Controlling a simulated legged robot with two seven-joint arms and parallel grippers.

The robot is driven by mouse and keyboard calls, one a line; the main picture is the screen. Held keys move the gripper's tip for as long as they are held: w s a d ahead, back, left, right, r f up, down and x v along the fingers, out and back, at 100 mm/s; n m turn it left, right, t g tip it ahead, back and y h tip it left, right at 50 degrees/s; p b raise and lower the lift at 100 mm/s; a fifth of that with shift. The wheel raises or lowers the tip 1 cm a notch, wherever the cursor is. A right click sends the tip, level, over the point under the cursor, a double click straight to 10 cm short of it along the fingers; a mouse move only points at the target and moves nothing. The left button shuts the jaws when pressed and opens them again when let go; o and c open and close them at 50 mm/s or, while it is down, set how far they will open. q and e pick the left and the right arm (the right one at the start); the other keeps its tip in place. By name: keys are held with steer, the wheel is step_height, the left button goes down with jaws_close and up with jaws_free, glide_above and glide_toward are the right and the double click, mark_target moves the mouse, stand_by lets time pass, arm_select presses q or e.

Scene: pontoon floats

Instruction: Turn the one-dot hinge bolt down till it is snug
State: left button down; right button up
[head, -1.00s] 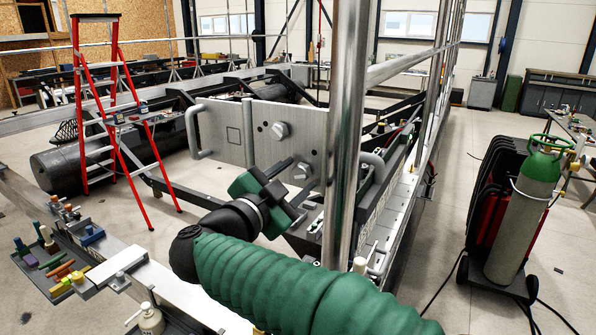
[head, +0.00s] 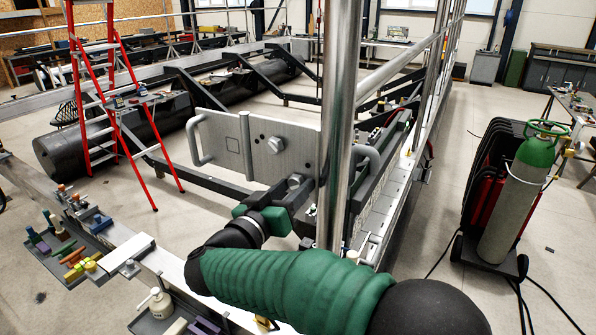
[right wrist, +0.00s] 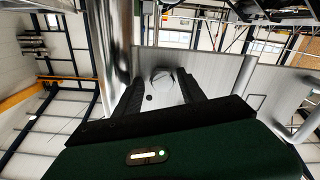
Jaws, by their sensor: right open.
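The pale hinge plate (head: 222,160) stands upright beside the shiny post (head: 338,110). A lower hex bolt (head: 294,181) sits by the tips of my right gripper (head: 283,192). In the right wrist view, the open dark fingers (right wrist: 163,96) point at the plate, with a bolt head (right wrist: 163,76) framed between their tips. One dark dot shows beside that bolt. I cannot tell whether the fingers touch it. My left gripper is out of view.
The post and rail stand close right of the gripper. A red stepladder (head: 105,110) is at left. A bench of small parts and a pump bottle (head: 160,302) lie at front left.

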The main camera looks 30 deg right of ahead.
steer(key=shift+w+n, duration=0.1)
steer(key=shift+n, duration=0.7)
steer(key=n, duration=0.4)
steer(key=shift+w+a+f, duration=0.1)
steer(key=shift+w+a, duration=0.05)
steer(key=shift+a, duration=0.1)
steer(key=n, duration=0.4)
steer(key=shift+a+n, duration=0.2)
steer(key=shift+n, duration=1.2)
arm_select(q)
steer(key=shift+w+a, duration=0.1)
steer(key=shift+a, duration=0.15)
arm_select(e)
steer(key=shift+d, duration=0.15)
